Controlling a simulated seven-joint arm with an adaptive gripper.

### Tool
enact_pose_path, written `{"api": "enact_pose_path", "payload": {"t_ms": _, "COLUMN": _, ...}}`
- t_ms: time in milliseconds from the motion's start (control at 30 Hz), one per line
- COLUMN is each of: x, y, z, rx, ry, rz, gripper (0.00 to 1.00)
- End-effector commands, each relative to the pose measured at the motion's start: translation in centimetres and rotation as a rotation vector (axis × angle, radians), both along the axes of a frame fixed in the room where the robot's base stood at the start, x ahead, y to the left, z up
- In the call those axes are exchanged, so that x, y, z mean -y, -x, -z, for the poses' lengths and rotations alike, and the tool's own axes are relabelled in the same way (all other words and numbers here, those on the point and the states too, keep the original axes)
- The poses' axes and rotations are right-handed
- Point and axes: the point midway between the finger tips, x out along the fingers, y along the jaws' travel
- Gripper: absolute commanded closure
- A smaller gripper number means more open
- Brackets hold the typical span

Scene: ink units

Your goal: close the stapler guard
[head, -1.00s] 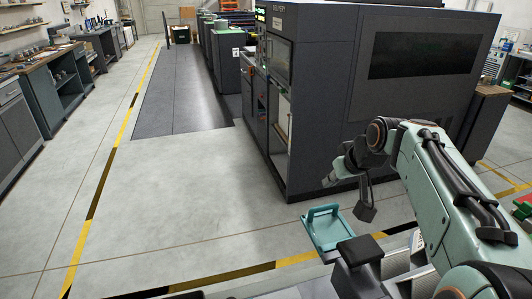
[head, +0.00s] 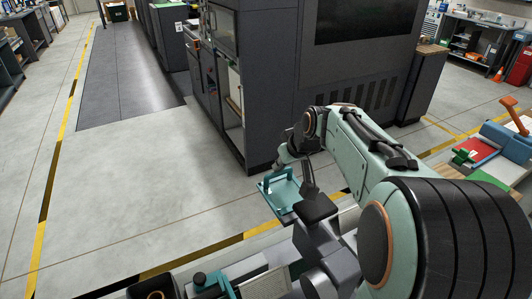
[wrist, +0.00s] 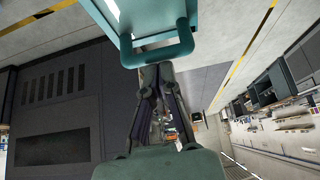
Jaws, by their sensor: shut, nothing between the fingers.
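The stapler guard appears to be the teal panel (head: 282,195) with a raised teal handle, in the middle of the head view. It sticks out flat or nearly flat on the far side of my dark column parts. In the wrist view the guard (wrist: 128,22) fills the top centre, and its U-shaped handle (wrist: 160,57) reaches down toward my fingertips. My gripper (wrist: 158,73) is shut and empty, with its tips right at the handle's bar; I cannot tell whether they touch.
A large dark machine (head: 330,60) stands behind the guard. A blue and red bin (head: 490,150) and a green part (head: 463,156) lie on the bench at right. Teal and grey equipment (head: 215,283) is at the bottom. Open floor (head: 120,190) lies to the left.

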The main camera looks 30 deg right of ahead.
Motion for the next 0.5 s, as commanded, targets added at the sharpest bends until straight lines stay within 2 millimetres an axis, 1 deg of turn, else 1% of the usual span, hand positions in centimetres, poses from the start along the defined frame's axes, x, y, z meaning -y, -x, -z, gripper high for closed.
{"api": "enact_pose_path", "payload": {"t_ms": 500, "x": -0.04, "y": -0.70, "z": 0.86, "rx": -0.100, "ry": -0.002, "rz": -0.001, "gripper": 1.00}}
